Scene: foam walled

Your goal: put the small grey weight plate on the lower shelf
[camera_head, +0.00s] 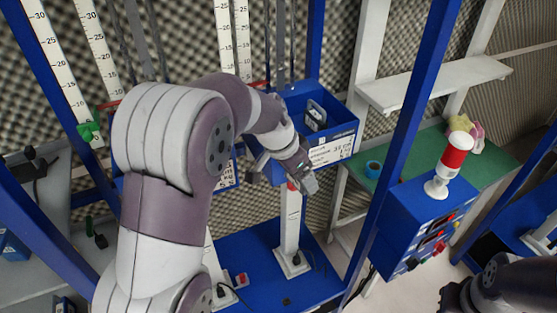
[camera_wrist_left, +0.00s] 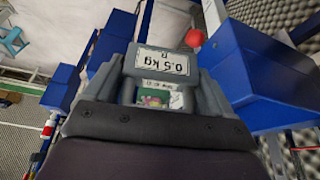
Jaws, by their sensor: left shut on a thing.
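My left gripper (camera_head: 304,180) is at the front of a blue bin on the tall blue frame. In the left wrist view its two fingers close on a grey weight plate (camera_wrist_left: 162,63) with an upside-down "0.5 kg" label. In the head view the plate is too small to tell from the gripper. Below the gripper is a low blue shelf (camera_head: 262,248); the plate is held above and apart from it. Part of my right arm shows at the lower right, but its jaws cannot be made out.
The blue bin (camera_head: 343,149) holds a dark item with a pale label. A white post (camera_head: 290,228) stands on the low blue shelf. A blue box with a red and white beacon (camera_head: 453,160) stands to the right. Behind it are a green table (camera_head: 492,165) and a white shelf (camera_head: 425,84).

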